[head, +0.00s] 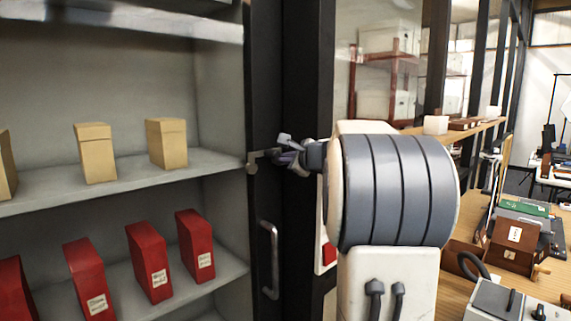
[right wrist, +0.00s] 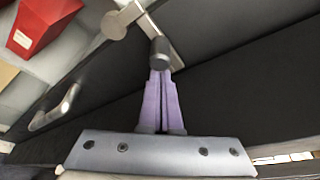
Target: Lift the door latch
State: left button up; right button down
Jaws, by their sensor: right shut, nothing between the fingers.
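The door latch (head: 262,155) is a small metal piece on the dark door frame beside the shelves. In the right wrist view the latch (right wrist: 113,25) shows a round pale plate and a metal bar, with a dark cylindrical knob (right wrist: 159,52) near the bar. My right gripper (head: 291,156) is at the latch, coming in from the right. Its purple fingers (right wrist: 160,73) are shut with nothing between them. Their tips are right by the knob; I cannot tell if they touch it. My left gripper is not in view.
A metal door handle (head: 269,260) is below the latch. The open cabinet shelf (head: 110,189) on the left holds tan boxes (head: 95,153), with red boxes (head: 149,262) below. A wooden worktop (head: 460,247) with several objects lies to the right.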

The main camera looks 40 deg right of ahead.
aim_at(275, 151)
jog(key=a+n+b, duration=0.1)
jog(key=n+b, duration=0.1)
jog(key=b, duration=0.2)
jog(key=a+r+n+t+h+b, duration=0.1)
jog(key=n+b, duration=0.1)
jog(key=b, duration=0.3)
jog(key=a+r+n+t+b, duration=0.1)
jog(key=n+b, duration=0.1)
jog(key=b, duration=0.3)
jog(key=shift+s+a+r+n+h, duration=0.15)
jog(key=shift+a+n+h, duration=0.05)
jog(key=shift+n+h, duration=0.1)
jog(key=shift+s+a+r+n+t+y+b, duration=0.15)
jog(key=shift+a+n+t+b, duration=0.5)
jog(key=shift+n+b, duration=1.25)
jog(key=shift+a+r+n+t+y+b, duration=0.25)
jog(key=shift+a+n+b, duration=0.85)
jog(key=shift+b, duration=1.5)
jog(key=shift+s+a+r+n+t+y+b, duration=0.15)
jog(key=shift+a+n+t+b, duration=0.45)
jog(key=shift+n+b, duration=1.35)
jog(key=shift+w+a+r+m+b, duration=0.1)
jog(key=shift+m+b, duration=0.15)
jog(key=shift+b, duration=0.05)
